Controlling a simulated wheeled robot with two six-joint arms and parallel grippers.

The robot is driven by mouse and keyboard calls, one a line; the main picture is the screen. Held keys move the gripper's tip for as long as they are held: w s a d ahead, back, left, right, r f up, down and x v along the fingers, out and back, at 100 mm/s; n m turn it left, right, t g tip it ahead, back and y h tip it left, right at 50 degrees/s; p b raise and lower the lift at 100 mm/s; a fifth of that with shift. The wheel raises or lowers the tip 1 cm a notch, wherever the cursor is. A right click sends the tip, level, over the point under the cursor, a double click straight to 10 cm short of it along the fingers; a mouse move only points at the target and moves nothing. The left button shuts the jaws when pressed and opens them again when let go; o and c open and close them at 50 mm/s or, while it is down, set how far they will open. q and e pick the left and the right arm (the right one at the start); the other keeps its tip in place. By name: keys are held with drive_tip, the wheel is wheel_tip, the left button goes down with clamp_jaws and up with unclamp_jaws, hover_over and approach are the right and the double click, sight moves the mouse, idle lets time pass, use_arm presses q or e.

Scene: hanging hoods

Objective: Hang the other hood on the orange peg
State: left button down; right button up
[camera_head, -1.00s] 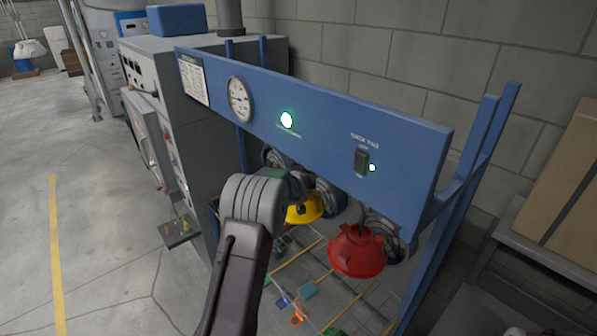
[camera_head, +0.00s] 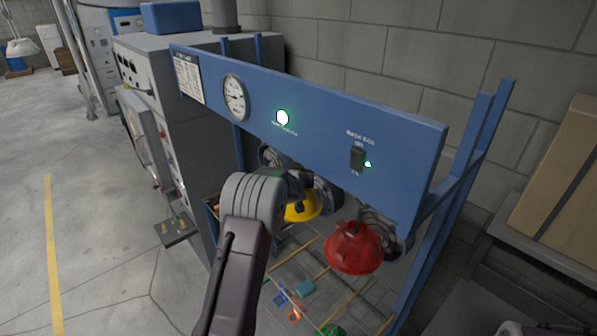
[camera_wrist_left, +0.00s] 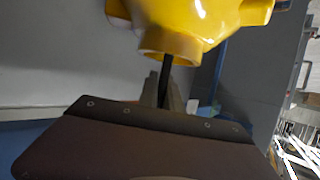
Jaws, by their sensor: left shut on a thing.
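A yellow hood (camera_head: 302,207) is below and behind the blue panel, partly hidden by my left arm and the panel. In the left wrist view the yellow hood (camera_wrist_left: 205,20) fills the top, with its narrow collar and a dark stem toward my jaws. My left gripper (camera_head: 303,188) is shut on the hood's stem; its fingertips are mostly hidden in the head view. A red hood (camera_head: 354,249) hangs to the right, under the panel's right end. I cannot make out an orange peg. My right gripper is not in view.
The blue panel (camera_head: 310,118) with gauge and switch stands close above the hoods. Blue posts (camera_head: 455,200) rise at its right end. A grey machine (camera_head: 190,120) stands left. Below are a grid and small coloured items (camera_head: 295,313). Open floor (camera_head: 100,220) lies left.

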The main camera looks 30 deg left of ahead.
use_arm(q)
drive_tip(key=shift+f+b, duration=0.65)
drive_tip(key=shift+f, duration=0.1)
drive_tip(key=c, duration=1.5)
unclamp_jaws()
drive_tip(key=shift+o, duration=0.2)
drive_tip(key=shift+s+d, duration=0.1)
drive_tip(key=shift+s, duration=0.05)
drive_tip(key=shift+s+d+b, duration=0.1)
drive_tip(key=shift+s+b, duration=0.15)
drive_tip(key=shift+b, duration=0.2)
drive_tip(key=b+v, duration=0.3)
drive_tip(key=v, duration=0.5)
drive_tip(key=shift+s+d+r, duration=0.1)
drive_tip(key=shift+s+r, duration=0.1)
drive_tip(key=shift+w, duration=0.1)
